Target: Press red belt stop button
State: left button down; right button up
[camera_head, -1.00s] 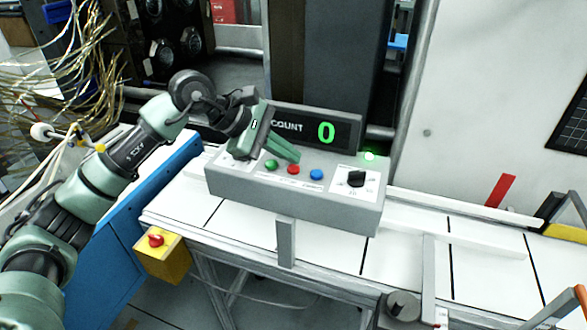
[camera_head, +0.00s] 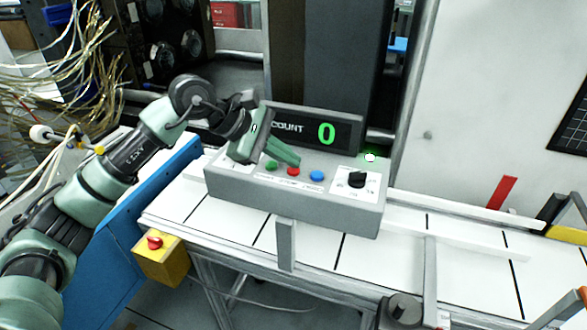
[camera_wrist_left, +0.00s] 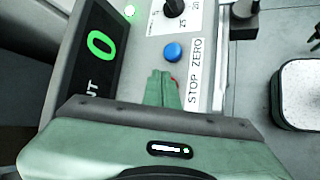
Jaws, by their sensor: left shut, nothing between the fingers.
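The grey control box (camera_head: 235,187) carries a row of green (camera_head: 271,165), red (camera_head: 293,171) and blue (camera_head: 317,175) buttons. The red button is the middle one. My left gripper (camera_head: 294,161) is shut and empty, its green fingertips pointing down just behind and above the red button. In the left wrist view the shut fingertips (camera_wrist_left: 161,75) hide most of the red button (camera_wrist_left: 174,82); only a thin red edge shows beside them. I cannot tell whether they touch it. The blue button (camera_wrist_left: 172,52) is clear of them. My right gripper is not in view.
A display (camera_head: 343,131) behind the buttons reads COUNT 0. A black knob (camera_head: 357,180) sits on the right of the box, near a lit green lamp (camera_head: 370,157). A white belt (camera_head: 310,246) runs below. A yellow box (camera_head: 165,265) with a red knob is at left.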

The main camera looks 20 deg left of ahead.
aim_at(289, 170)
pick_arm(q)
jog(key=shift+f, duration=0.3)
dwell(0.5)
jog(key=shift+r, duration=1)
jog(key=shift+p, duration=0.3)
jog(key=shift+r+p, duration=1.4)
jog(key=shift+r, duration=1.15)
jog(key=shift+f, duration=0.1)
